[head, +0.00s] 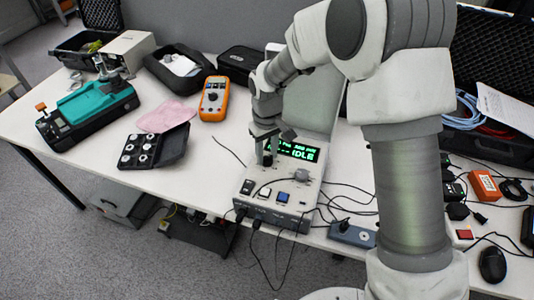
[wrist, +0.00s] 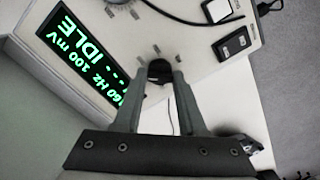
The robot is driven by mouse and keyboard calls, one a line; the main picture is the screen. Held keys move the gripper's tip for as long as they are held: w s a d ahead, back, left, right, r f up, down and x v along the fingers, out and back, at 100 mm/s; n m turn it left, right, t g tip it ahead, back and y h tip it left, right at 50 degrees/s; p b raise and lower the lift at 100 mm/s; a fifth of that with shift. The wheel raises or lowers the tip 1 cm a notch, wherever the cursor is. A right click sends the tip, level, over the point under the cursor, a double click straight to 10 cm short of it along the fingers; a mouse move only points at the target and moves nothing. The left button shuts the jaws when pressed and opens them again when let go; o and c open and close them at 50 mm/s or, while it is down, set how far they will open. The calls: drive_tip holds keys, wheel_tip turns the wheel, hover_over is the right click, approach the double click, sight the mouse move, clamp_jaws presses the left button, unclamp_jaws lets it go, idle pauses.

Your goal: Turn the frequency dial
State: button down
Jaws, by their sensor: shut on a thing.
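The calibrator box (head: 277,208) stands on the white table with its control panel facing up. Its green display (head: 298,151) shows IDLE, and in the wrist view the display (wrist: 85,55) also reads about 160 Hz and 100 mV. My gripper (head: 266,149) points down over the left part of the panel, beside the display. In the wrist view my gripper (wrist: 159,80) has its two fingers on either side of a black dial (wrist: 158,68), shut on it. Tick marks show around the dial. The fingers hide part of it.
A second, grey knob (head: 301,175) sits on the panel's right, with a cable nearby. A black rocker switch (head: 248,187) and a blue button (head: 282,197) lie along the front. An orange multimeter (head: 213,98) stands to the left. Cables run off to the right.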

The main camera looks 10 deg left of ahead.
sight(267, 157)
drive_tip(key=shift+m, duration=1.9)
drive_tip(key=shift+c, duration=2.4)
unclamp_jaws()
wheel_tip(267, 157, up, 17)
drive_tip(key=p, duration=0.2)
drive_tip(key=shift+r, duration=0.2)
